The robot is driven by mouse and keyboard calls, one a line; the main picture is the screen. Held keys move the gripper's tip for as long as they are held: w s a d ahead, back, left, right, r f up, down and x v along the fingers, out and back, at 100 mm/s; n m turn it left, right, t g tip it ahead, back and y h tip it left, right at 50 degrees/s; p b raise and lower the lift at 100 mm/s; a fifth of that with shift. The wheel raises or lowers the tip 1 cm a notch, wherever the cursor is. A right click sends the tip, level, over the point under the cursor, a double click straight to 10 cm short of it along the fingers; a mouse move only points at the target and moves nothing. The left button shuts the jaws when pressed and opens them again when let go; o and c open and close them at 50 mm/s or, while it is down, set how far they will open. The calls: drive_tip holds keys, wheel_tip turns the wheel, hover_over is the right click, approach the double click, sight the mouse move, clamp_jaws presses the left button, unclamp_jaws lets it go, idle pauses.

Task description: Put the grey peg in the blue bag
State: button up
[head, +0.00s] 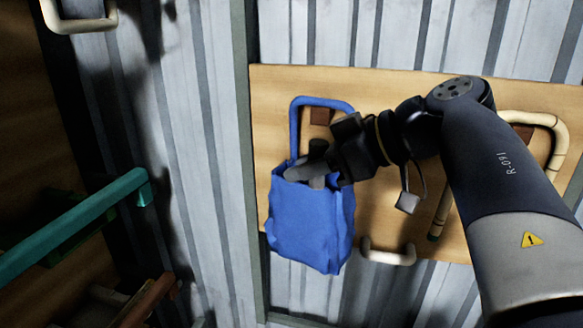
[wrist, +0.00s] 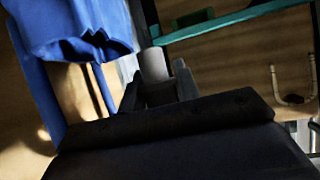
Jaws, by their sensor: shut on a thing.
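The blue bag (head: 308,228) hangs on the wooden board by a blue loop handle, its mouth at the top. It also shows in the wrist view (wrist: 70,30), at the upper left. My gripper (head: 318,165) is at the height of the bag's mouth, reaching in from the right. It is shut on the grey peg (head: 302,173), which points left across the mouth. The peg's gripped end is hidden.
The wooden board (head: 385,90) is on a corrugated metal wall. It carries a cream handle (head: 388,256), a bent rattan loop (head: 545,120) and a small grey block (head: 407,202) on a cord. A teal bar (head: 75,222) juts in at the left. Bare wall lies between.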

drive_tip(key=shift+w+d+f, duration=0.15)
drive_tip(key=shift+w+d, duration=0.55)
drive_tip(key=shift+w, duration=0.25)
drive_tip(key=shift+w+d+f, duration=0.1)
drive_tip(key=shift+w+d, duration=0.55)
drive_tip(key=shift+w, duration=0.3)
drive_tip(key=o, duration=1)
drive_tip(key=shift+o, duration=0.2)
drive_tip(key=shift+d, duration=0.1)
drive_tip(key=v, duration=1)
drive_tip(key=shift+d+r+b, duration=0.15)
drive_tip(key=shift+d+b, duration=0.1)
drive_tip(key=shift+b, duration=0.1)
drive_tip(key=shift+s+a, duration=0.1)
